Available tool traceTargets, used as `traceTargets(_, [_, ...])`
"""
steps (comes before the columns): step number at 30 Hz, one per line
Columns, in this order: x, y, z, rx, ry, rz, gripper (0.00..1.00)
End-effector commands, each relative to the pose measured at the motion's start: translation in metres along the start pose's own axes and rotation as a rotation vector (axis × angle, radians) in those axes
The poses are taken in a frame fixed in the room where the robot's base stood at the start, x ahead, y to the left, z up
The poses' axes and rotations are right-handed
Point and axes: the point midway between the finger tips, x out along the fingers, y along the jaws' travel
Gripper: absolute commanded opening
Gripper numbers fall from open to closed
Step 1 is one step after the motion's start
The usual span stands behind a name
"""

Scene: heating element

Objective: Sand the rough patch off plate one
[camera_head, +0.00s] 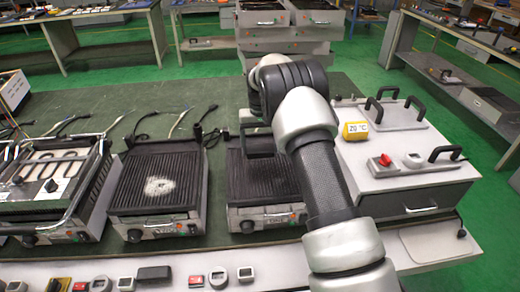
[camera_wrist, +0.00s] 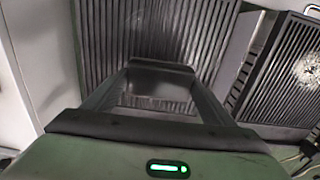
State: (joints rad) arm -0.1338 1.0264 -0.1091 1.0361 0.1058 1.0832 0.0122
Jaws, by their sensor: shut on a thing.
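My gripper (camera_head: 258,147) is over the ribbed dark plate (camera_head: 245,180) of the right-hand grill in the head view. In the wrist view my gripper (camera_wrist: 160,85) is shut on a dark grey block (camera_wrist: 158,84). I cannot tell whether the block touches the plate (camera_wrist: 200,25) below it. That plate shows a faint, paler area near the top of the wrist view. A bright whitish rough patch (camera_head: 159,187) lies on the middle grill's plate (camera_head: 130,195). The same patch shows at the right of the wrist view (camera_wrist: 309,68). No label tells me which plate is plate one.
A third grill (camera_head: 70,165) stands at the left. A white cabinet (camera_head: 400,190) with black handles and a yellow "20 °C" block (camera_head: 355,131) stands close on the right. Cables lie behind the grills. Small devices line the front edge. The green bench top behind is largely clear.

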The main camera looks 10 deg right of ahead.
Motion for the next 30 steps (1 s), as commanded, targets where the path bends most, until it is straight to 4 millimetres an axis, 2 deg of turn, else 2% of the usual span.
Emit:
traceTargets(11, [-0.005,0.000,0.000,0.000,0.001,0.000,0.60])
traceTargets(21, [-0.032,0.000,0.000,0.000,0.000,0.000,0.60])
traceTargets(30, [-0.032,0.000,0.000,0.000,0.000,0.000,0.60])
